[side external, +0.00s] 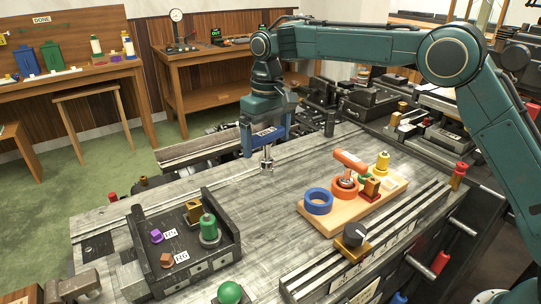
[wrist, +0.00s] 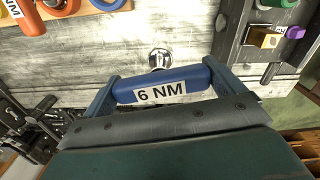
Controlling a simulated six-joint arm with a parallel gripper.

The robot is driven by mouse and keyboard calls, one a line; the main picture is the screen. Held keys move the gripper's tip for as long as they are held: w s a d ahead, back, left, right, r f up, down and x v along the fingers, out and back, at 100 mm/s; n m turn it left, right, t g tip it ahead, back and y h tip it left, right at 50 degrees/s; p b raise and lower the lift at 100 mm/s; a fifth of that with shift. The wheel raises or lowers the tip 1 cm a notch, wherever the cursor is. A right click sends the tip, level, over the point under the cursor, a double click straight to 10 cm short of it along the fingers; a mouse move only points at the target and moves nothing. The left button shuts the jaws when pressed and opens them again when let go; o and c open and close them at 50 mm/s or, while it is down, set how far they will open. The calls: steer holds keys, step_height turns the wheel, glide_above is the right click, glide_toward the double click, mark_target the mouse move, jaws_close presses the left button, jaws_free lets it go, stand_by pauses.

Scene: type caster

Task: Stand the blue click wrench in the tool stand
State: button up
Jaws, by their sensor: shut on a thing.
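The blue click wrench (side external: 267,137) has a T-shaped form, with a blue cross handle and a short metal shank pointing down. My gripper (wrist: 161,86) is shut on the handle, whose "6 NM" label faces the wrist camera. My gripper also shows in the side view (side external: 266,139), holding the wrench above the grey bench, left of the tool stand. The tool stand is a wooden board (side external: 333,226) with a blue ring (side external: 318,201) and an orange ring (side external: 344,187). An orange wrench (side external: 350,161) stands at the orange ring. The blue ring looks empty.
A black tray (side external: 143,242) with a green-topped peg (side external: 208,228) and small coloured blocks sits left on the bench. Yellow and red pieces stand at the board's far end. A black knob (side external: 354,236) sits on the front rail. The bench below the wrench is bare.

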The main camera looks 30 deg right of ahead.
steer(key=d+f+m, duration=0.2)
steer(key=d+f, duration=0.1)
steer(key=d, duration=1.3)
steer(key=s+a+r+m, duration=0.2)
steer(key=s+a+m, duration=0.4)
steer(key=s, duration=0.3)
steer(key=shift+s+a, duration=0.4)
steer(key=shift+a, duration=0.25)
steer(key=shift+f, duration=0.2)
steer(key=shift+f, duration=2.95)
steer(key=shift+f, duration=0.4)
steer(key=o, duration=1)
steer(key=shift+o, duration=0.2)
steer(key=shift+r, duration=0.1)
